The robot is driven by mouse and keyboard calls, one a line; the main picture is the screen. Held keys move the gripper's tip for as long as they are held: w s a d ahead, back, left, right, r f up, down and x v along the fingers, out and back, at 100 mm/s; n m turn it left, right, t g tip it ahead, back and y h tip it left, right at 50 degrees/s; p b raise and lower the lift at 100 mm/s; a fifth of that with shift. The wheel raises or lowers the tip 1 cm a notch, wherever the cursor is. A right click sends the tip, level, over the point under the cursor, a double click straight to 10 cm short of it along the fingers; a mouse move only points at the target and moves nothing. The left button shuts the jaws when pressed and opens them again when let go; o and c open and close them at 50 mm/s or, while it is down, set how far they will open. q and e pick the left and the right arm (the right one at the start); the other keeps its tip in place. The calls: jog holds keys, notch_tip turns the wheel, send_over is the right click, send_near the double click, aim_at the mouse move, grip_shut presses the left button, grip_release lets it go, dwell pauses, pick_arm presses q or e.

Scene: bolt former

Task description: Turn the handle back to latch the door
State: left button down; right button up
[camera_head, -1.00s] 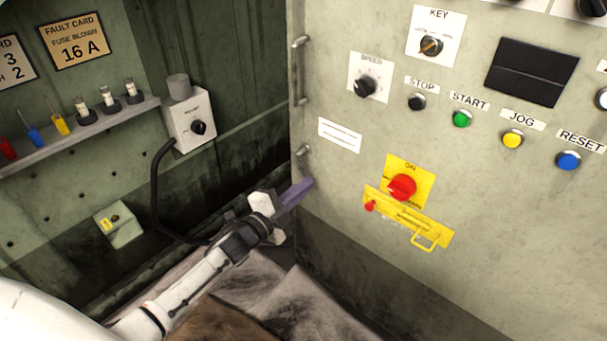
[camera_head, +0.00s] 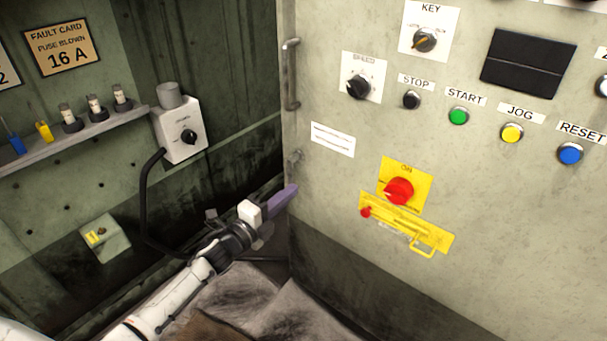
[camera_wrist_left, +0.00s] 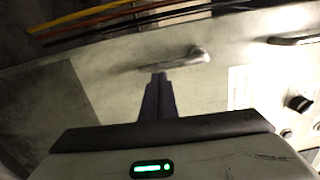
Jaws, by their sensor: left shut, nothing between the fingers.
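The door is the pale grey panel (camera_head: 345,230) with the switches on it. A small lever handle (camera_head: 297,157) sits near its left edge, below a long bar handle (camera_head: 291,75). In the left wrist view the lever (camera_wrist_left: 180,60) lies roughly sideways across the door face. My left gripper (camera_head: 294,189) is shut and empty, its purple fingers just below the lever in the head view. In the left wrist view the fingertips (camera_wrist_left: 159,75) appear close under the lever; I cannot tell whether they touch it. Whether the door is fully closed is unclear. My right gripper is not in view.
A red rotary switch (camera_head: 399,190) on a yellow plate and several buttons are on the door. A grey box (camera_head: 181,130) with a knob and black cable, and a shelf (camera_head: 90,130) of fuses, are at left. Coloured cables (camera_wrist_left: 110,12) run beyond the door's edge.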

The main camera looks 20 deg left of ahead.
pick_arm(q)
jog(key=shift+a, duration=0.1)
